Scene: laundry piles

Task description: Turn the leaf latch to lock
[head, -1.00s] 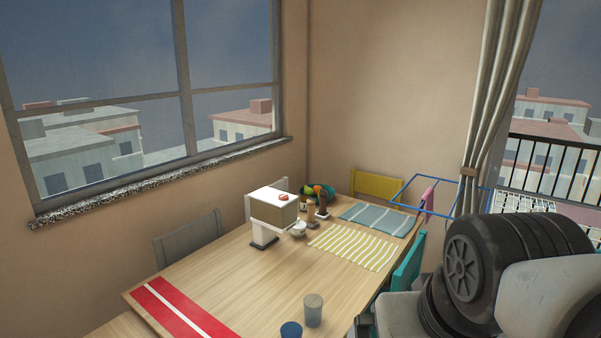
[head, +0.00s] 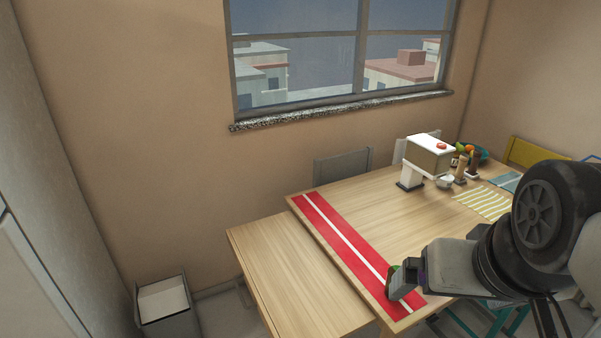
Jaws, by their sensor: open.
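The wooden dining table (head: 400,221) has a lighter leaf section (head: 285,270) at its left end, standing out level or nearly level beside the main top. A seam runs between the leaf and the top. I cannot make out a leaf latch; the underside of the table is hidden. My gripper (head: 397,283) is at the lower right, in front of the near end of the red runner in the picture. It is open, and no object shows in it. Its height over the table is hard to tell.
A red runner with a white stripe (head: 335,233) lies near the seam. A boxy dispenser (head: 428,155) stands farther back. A grey chair (head: 342,167) is behind the table. A grey bin (head: 164,303) stands on the floor at left, with some free floor beside the leaf.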

